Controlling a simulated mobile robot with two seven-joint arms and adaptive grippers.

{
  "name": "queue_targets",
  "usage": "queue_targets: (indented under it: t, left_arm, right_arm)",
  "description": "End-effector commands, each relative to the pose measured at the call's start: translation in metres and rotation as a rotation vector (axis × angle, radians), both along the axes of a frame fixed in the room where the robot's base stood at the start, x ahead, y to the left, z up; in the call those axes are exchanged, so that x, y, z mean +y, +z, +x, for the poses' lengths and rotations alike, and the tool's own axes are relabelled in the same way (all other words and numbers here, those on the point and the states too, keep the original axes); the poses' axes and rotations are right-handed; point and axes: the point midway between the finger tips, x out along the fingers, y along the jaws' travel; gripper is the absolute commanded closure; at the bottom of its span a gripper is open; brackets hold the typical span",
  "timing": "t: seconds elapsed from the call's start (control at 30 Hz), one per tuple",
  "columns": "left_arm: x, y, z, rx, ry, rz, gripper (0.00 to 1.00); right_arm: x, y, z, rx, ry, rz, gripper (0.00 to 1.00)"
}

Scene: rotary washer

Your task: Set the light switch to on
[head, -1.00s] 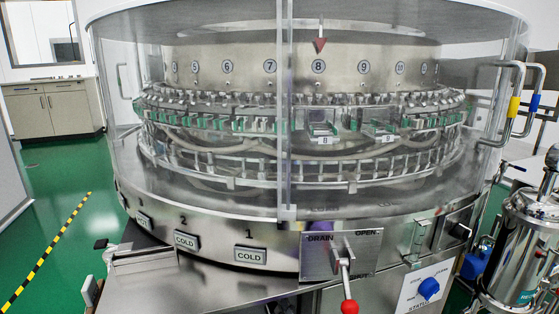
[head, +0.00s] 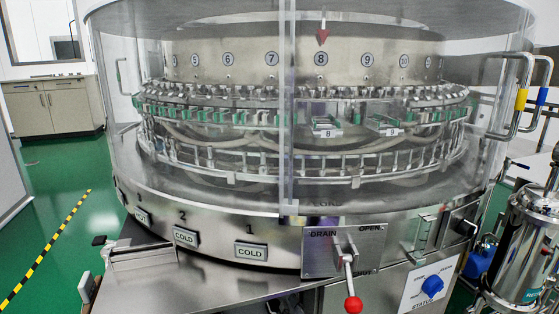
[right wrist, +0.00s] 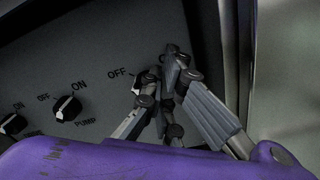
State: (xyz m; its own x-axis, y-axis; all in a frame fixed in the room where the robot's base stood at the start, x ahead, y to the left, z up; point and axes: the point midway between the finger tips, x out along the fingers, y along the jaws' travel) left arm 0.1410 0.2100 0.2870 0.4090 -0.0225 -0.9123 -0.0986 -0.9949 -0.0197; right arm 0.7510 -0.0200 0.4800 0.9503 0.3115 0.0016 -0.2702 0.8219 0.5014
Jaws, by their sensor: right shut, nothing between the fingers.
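In the right wrist view, a dark panel (right wrist: 95,38) carries several black rotary knobs with white marks. One knob (right wrist: 143,80) with an OFF label sits right at my fingers, which hide most of it and its other lettering. I cannot read whether it is the light switch or which way it points. My right gripper (right wrist: 172,55) is shut with nothing between its fingers. Its fingertips are at or just beside this knob; contact cannot be told. Neither gripper shows in the head view.
Left of the fingers is the PUMP knob (right wrist: 68,108), with OFF and ON labels. Another knob (right wrist: 13,123) is at the left edge. The head view shows the rotary washer (head: 320,185), a red-tipped DRAIN lever (head: 353,304) and a blue status knob (head: 432,285).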

Motion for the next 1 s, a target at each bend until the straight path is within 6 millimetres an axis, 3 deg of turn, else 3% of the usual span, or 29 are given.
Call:
queue_targets:
  t: [0.67,1.0]
  left_arm:
    - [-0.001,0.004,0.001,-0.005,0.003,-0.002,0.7]
    - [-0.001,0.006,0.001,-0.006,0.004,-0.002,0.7]
  right_arm:
    - [-0.009,0.005,0.001,0.0,-0.004,-0.002,1.0]
    - [-0.02,0.004,-0.034,0.001,-0.003,-0.003,1.0]
